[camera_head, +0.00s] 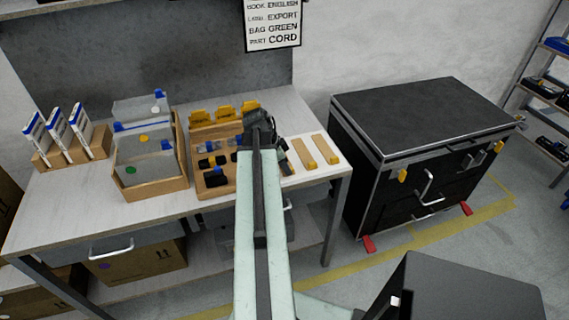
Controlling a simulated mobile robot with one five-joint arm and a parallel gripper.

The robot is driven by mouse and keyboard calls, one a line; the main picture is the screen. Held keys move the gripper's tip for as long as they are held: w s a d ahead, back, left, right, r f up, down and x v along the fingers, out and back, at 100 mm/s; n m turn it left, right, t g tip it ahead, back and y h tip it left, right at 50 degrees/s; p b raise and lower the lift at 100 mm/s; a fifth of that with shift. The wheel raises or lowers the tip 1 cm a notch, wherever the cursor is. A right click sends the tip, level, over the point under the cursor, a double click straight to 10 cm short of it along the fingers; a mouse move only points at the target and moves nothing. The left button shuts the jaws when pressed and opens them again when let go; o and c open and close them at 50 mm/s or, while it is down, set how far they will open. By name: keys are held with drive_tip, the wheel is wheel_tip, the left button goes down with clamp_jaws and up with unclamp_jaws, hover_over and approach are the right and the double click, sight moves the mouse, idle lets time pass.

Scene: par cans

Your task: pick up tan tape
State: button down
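Two long flat tan strips lie side by side at the right end of the workbench. The left tan strip (303,153) and the right tan strip (325,149) are the only tan tape-like things I make out; I cannot tell whether either is the tan tape. My arm reaches up the middle of the view. My gripper (262,128) is a dark shape over the right part of the wooden parts tray, left of the strips and apart from them. Its fingers are too small and dark to tell open from shut. The arm hides part of the tray and bench.
The wooden tray (212,188) holds dark parts, with yellow pieces (225,113) behind. A wooden box with clear bags (150,190) and a rack of white-and-blue packets (57,124) stand left. A black cabinet (420,110) stands right of the workbench (90,200). A sign (272,22) hangs above.

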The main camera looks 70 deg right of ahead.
wheel_tip(320, 180, up, 10)
drive_tip(key=p, duration=1)
drive_tip(key=shift+r, duration=0.15)
